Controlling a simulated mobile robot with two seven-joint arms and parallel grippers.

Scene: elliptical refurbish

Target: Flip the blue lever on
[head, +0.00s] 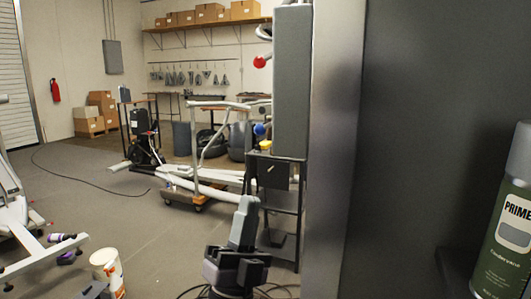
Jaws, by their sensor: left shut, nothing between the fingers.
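The blue lever shows as a small blue ball knob (259,129) at the left edge of a tall grey box (291,80). Its arm is mostly hidden, so I cannot tell its exact angle. A red ball knob (260,62) sticks out higher on the same side. My left gripper (245,218) is at the bottom centre, pointing up, shut and empty. It appears below the blue knob and apart from it. My right gripper is not in view.
A wide dark panel with a metal edge (335,150) blocks the right side. A green spray can (504,225) stands at far right. A dark stand (283,190) is below the grey box. A white bucket (107,270) sits on the floor at lower left.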

